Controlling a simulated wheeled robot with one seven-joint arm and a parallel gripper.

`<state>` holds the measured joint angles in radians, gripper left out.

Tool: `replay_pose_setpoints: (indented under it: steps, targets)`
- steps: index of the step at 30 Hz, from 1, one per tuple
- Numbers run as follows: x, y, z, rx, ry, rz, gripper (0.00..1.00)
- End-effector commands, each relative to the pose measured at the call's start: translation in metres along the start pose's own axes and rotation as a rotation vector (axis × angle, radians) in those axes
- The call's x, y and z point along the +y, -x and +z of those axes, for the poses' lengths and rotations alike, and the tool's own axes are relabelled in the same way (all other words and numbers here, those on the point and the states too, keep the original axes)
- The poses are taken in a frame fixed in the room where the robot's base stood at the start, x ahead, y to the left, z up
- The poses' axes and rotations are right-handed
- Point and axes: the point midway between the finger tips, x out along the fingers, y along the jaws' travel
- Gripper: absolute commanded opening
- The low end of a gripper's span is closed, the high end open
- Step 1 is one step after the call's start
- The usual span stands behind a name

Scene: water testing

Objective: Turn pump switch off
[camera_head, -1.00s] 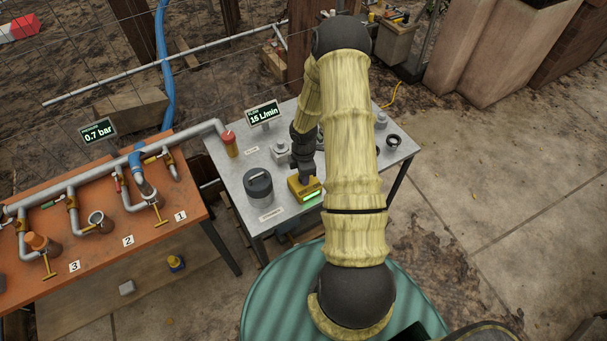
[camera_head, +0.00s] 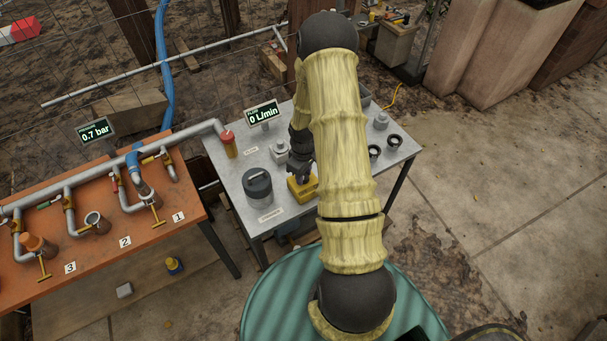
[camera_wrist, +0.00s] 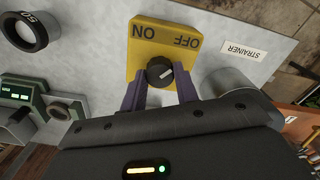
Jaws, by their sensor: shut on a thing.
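The pump switch is a yellow box (camera_head: 303,190) on the grey table in the head view, below my gripper (camera_head: 300,174). In the wrist view the yellow switch box (camera_wrist: 165,40) shows upside-down ON and OFF labels and a black round knob (camera_wrist: 159,71). The knob's pale mark points up and right, toward OFF. My gripper's purple fingers (camera_wrist: 160,84) stand on both sides of the knob, shut on it. The flow display (camera_head: 263,113) reads 0 L/min. No green light shows on the box's visible face in the head view.
A dark strainer canister (camera_head: 258,186) stands close left of the switch. Other fittings (camera_head: 381,121) stand on the grey table's right side. An orange table (camera_head: 120,225) with pipes and valves is at left; its pressure display (camera_head: 96,131) reads 0.7 bar.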

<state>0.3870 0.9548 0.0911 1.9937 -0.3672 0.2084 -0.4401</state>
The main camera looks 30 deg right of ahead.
Motion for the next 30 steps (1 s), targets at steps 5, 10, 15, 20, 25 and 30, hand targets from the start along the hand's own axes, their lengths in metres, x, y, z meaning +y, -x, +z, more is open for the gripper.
replay_pose_setpoints:
  steps: [5, 10, 15, 20, 25, 30]
  targets:
    - [0.0005, 0.0006, -0.0011, 0.003, -0.075, 0.002, 0.07]
    - [0.0004, 0.0008, -0.001, 0.002, -0.105, 0.002, 0.07]
    - [0.0004, 0.0009, -0.0009, 0.002, -0.112, 0.001, 0.07]
    - [0.0004, 0.0009, -0.0008, 0.002, -0.112, 0.001, 0.07]
    - [0.0003, 0.0008, -0.0007, 0.002, -0.111, 0.001, 0.52]
    - [0.0001, 0.0004, -0.0004, 0.001, -0.11, 0.0, 0.52]
